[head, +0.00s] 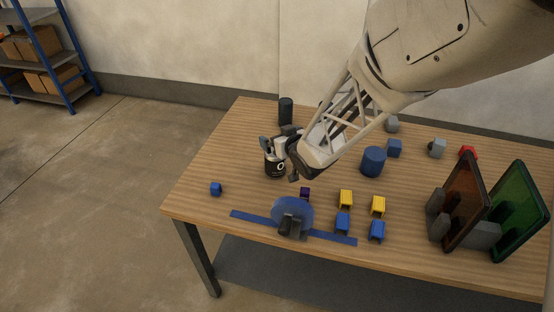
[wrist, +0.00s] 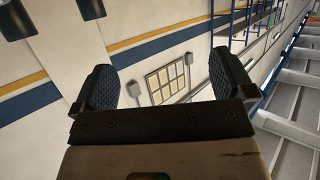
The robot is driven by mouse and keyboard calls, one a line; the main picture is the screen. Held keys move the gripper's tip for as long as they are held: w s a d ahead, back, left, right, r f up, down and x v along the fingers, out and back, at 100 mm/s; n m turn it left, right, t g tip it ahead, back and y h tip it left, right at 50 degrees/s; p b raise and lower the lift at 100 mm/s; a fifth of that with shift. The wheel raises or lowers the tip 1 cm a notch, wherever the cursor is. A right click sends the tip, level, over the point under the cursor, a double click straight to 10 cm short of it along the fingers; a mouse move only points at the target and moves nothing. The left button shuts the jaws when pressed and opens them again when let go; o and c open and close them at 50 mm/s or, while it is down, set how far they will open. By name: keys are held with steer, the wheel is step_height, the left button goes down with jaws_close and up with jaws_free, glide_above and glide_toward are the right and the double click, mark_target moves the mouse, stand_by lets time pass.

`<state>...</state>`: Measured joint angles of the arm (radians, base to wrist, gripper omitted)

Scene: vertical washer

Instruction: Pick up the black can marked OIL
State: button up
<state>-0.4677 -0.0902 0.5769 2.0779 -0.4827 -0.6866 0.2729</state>
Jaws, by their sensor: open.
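The black can (head: 274,168) with a white marking stands upright on the wooden table, left of the middle in the head view. Only part of the marking shows, so I cannot read the whole word. My gripper (head: 281,145) is at the can's top, and its fingers overlap the can's upper part in the picture. I cannot tell whether they touch it. In the wrist view my gripper (wrist: 160,88) has its two dark ribbed fingers spread apart with nothing between them. The can does not show in the wrist view.
A dark cylinder (head: 286,110) stands behind the can. A blue cylinder (head: 373,161) is to the right. A blue disc (head: 292,214) stands in front, with yellow blocks (head: 346,199) beside it. Upright brown (head: 464,200) and green (head: 521,212) panels are at the right. The table's left front is mostly clear.

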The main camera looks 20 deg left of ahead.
mark_target(275, 162)
steer(key=shift+f, duration=0.1)
steer(key=shift+f, duration=1.65)
steer(key=shift+f, duration=0.5)
steer(key=shift+w+a+f, duration=0.2)
steer(key=shift+f, duration=0.55)
steer(key=shift+w+a+f, duration=0.15)
steer(key=shift+f, duration=0.55)
steer(key=shift+x, duration=0.95)
steer(key=shift+c, duration=0.3)
steer(key=c, duration=1)
steer(key=shift+r, duration=0.1)
steer(key=shift+c, duration=0.2)
